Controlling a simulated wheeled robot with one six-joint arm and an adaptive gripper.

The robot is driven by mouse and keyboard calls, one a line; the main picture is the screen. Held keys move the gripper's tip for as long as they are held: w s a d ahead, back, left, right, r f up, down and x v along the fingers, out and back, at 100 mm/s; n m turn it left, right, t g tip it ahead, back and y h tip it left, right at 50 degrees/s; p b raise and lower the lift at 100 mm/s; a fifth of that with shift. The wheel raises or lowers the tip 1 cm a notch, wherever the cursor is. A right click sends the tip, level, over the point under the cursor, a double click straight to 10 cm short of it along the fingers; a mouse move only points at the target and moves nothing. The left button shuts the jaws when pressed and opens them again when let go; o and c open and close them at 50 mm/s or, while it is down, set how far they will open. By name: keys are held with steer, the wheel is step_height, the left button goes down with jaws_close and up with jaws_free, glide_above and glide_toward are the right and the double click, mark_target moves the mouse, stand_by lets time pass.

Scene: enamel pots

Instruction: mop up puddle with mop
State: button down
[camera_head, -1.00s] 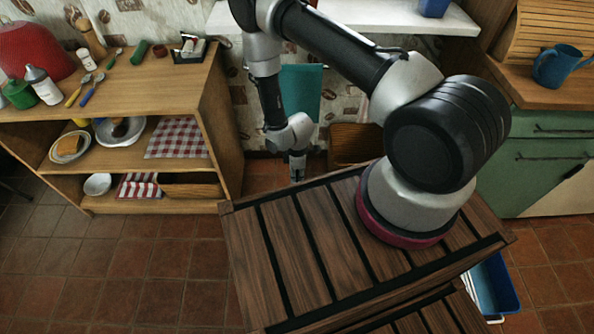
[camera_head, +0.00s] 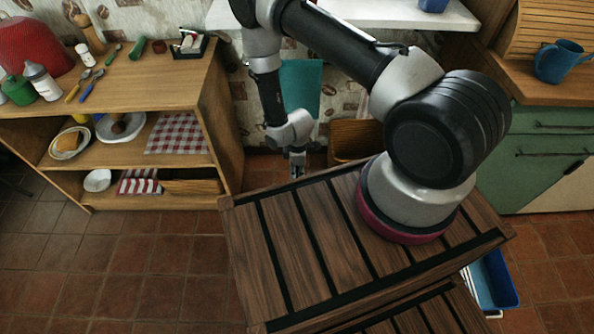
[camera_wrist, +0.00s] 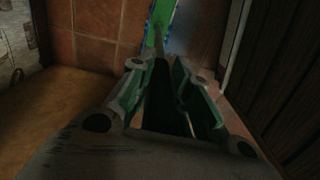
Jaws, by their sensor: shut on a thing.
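My gripper (camera_wrist: 155,85) is shut on the thin handle of the mop in the wrist view. The mop (camera_wrist: 161,16) shows beyond the fingertips as a green strip with blue edges, on or close to the tiled floor at the top of the picture. In the head view my gripper (camera_head: 297,166) hangs low between the open shelf unit and a wooden box; the mop cannot be made out there. A greyish, shiny patch of floor lies just right of the mop in the wrist view; I cannot tell for certain that it is the puddle.
The wooden shelf unit (camera_head: 215,110) with dishes and cloths stands left of my gripper. A wooden box (camera_head: 352,140) stands close on its right, by the wall. A green cabinet (camera_head: 535,165) is at the right. Tiled floor (camera_head: 110,255) is clear at the front left.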

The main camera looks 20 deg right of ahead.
steer(key=shift+f, duration=0.2)
steer(key=shift+s, duration=0.1)
steer(key=s+a, duration=0.3)
steer(key=s, duration=0.7)
steer(key=w+d, duration=0.1)
steer(key=w, duration=0.2)
steer(key=w+d, duration=0.1)
steer(key=w, duration=0.2)
steer(key=w+d, duration=0.1)
steer(key=w, duration=0.3)
steer(key=shift+f, duration=0.15)
steer(key=shift+r, duration=2.1)
